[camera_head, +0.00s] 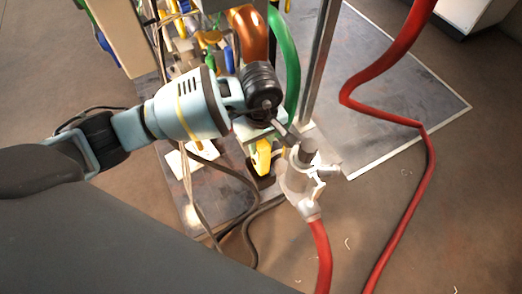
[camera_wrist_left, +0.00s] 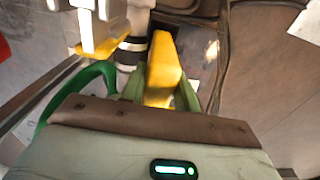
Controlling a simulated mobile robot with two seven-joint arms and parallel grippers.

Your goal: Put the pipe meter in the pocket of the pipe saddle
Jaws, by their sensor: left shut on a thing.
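My left gripper (camera_head: 262,143) points down, near the middle of the head view. In the left wrist view its two green fingers (camera_wrist_left: 158,98) are shut on a yellow piece, which I take to be the pipe meter (camera_wrist_left: 163,70). The yellow piece also shows below the gripper in the head view (camera_head: 262,158). A white-grey fitting, probably the pipe saddle (camera_head: 296,182), stands just right of the gripper at the end of a red hose. I cannot clearly make out its pocket. My right gripper is not in view.
The red hose (camera_head: 321,255) runs down from the fitting. A thicker red pipe (camera_head: 375,75) bends down at the right. A green hose (camera_head: 285,65) and an orange pipe (camera_head: 251,35) stand behind the gripper. Dark cables (camera_head: 245,220) lie at lower left. The brown floor at lower right is mostly open.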

